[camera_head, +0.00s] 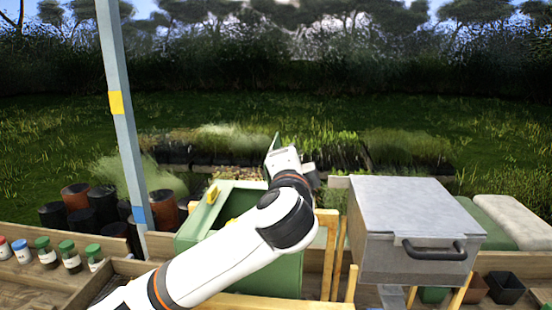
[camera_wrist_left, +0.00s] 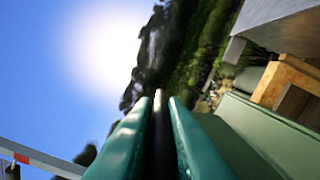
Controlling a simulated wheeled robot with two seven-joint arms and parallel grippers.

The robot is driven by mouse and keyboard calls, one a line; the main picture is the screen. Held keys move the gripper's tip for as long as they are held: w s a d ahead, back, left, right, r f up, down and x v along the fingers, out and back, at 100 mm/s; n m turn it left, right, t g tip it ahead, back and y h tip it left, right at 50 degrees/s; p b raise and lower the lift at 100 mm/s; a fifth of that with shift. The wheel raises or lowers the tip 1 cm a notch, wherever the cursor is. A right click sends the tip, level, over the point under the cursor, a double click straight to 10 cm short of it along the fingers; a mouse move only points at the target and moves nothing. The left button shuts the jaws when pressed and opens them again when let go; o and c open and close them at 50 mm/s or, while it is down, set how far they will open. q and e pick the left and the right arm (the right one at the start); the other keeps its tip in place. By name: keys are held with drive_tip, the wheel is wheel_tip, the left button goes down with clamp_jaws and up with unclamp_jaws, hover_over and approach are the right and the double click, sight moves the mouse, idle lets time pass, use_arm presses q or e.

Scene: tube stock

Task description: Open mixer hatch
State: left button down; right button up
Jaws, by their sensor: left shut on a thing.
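A green box (camera_head: 190,230) with yellow parts on it, which looks like the mixer, stands at the centre of the head view, partly hidden by my left arm. Its green side also shows in the left wrist view (camera_wrist_left: 275,130). My right gripper is not in view.
A grey metal box (camera_head: 405,205) with a black handle (camera_head: 433,251) stands close to the right. A grey post (camera_head: 125,120) rises at the left. Capped jars (camera_head: 70,256) line a wooden tray, with dark pots (camera_head: 75,200) behind. Open air lies above.

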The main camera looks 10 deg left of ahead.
use_arm(q)
drive_tip(key=shift+w+d+f+m, duration=0.1)
drive_tip(key=shift+d+f+m, duration=0.15)
drive_tip(key=shift+d+m, duration=0.5)
drive_tip(key=shift+s+d+f+m, duration=0.1)
drive_tip(key=shift+d+f+m, duration=0.15)
drive_tip(key=shift+d+m, duration=0.45)
drive_tip(key=shift+w+d+f+m, duration=0.1)
drive_tip(key=shift+d+f+m, duration=0.15)
drive_tip(key=shift+d+m, duration=0.5)
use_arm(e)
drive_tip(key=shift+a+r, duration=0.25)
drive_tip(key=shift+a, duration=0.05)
use_arm(q)
drive_tip(key=shift+a, duration=0.1)
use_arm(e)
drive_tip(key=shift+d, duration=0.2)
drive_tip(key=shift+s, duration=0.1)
use_arm(q)
drive_tip(key=c, duration=1.5)
unclamp_jaws()
drive_tip(key=s, duration=1.3)
drive_tip(key=shift+s+d+p, duration=0.4)
drive_tip(key=shift+p, duration=0.05)
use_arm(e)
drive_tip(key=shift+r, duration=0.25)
use_arm(q)
drive_tip(key=shift+w+f, duration=0.1)
drive_tip(key=shift+w, duration=0.05)
